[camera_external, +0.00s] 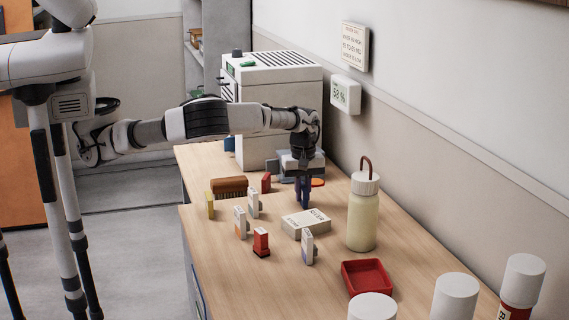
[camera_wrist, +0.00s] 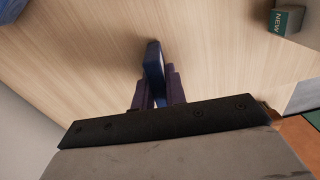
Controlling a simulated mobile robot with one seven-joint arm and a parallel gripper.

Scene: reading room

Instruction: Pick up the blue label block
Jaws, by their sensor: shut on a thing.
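My gripper (camera_external: 303,188) points down over the table near the wall, behind the white box with lettering. In the wrist view, my gripper (camera_wrist: 157,95) has its two purple-dark fingers closed on the blue label block (camera_wrist: 154,58), which stands out past the fingertips. In the external view the block is hard to tell from the dark fingers. I cannot tell whether its lower end touches the table.
The white box (camera_external: 305,224), several small label blocks, a brown brush (camera_external: 229,187), a cream bottle (camera_external: 363,215) and a red tray (camera_external: 367,278) stand on the table (camera_external: 240,290). A white machine (camera_external: 270,100) stands behind. White-capped containers fill the near right corner.

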